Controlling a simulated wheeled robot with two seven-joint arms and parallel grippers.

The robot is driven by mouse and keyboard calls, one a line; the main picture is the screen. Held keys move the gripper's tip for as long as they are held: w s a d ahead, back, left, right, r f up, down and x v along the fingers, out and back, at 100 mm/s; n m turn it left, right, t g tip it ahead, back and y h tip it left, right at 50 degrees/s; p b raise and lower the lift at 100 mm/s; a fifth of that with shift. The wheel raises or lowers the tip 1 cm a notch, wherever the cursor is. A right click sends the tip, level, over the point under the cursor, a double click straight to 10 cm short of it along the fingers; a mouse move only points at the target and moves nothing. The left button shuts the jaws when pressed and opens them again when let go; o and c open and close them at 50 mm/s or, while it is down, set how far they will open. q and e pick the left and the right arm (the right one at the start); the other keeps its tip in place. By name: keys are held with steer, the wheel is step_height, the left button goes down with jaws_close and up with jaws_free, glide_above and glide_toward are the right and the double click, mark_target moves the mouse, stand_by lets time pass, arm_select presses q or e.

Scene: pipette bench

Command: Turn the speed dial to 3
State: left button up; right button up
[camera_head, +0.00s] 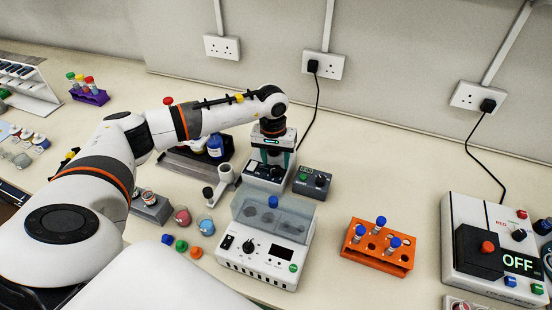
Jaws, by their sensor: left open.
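My left gripper (272,162) points down at a small grey and white unit (256,170) at the back middle. Its teal fingers are apart, one on each side of a dark knob (277,171), and I cannot tell if they touch it. In front is a white machine (262,262) with a clear lid and a black dial (248,246). The dial markings are too small to read, so I cannot tell which is the speed dial. My right gripper is not in view.
An orange rack (378,262) with blue-capped tubes stands to the right. A control box (460,215) reading OFF is at the far right. Small jars and coloured caps (182,246) lie left of the white machine. Bench between rack and wall is clear.

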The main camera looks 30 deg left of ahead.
arm_select(q)
steer(key=shift+d+f, duration=0.1)
steer(key=shift+f, duration=1.05)
steer(key=c, duration=1)
steer(key=n+b, duration=0.3)
steer(key=shift+f+n, duration=0.2)
steer(key=shift+n, duration=0.1)
steer(key=n+b, duration=0.4)
steer(key=n, duration=0.1)
steer(key=shift+b, duration=0.3)
steer(key=n+b, duration=0.3)
steer(key=n, duration=0.2)
steer(key=shift+s+r+n+y, duration=0.1)
steer(key=shift+r+n+y, duration=0.05)
steer(key=shift+n+y, duration=0.2)
steer(key=n+b, duration=0.2)
steer(key=n, duration=0.3)
steer(key=shift+r+n, duration=0.15)
steer(key=shift+n, duration=0.1)
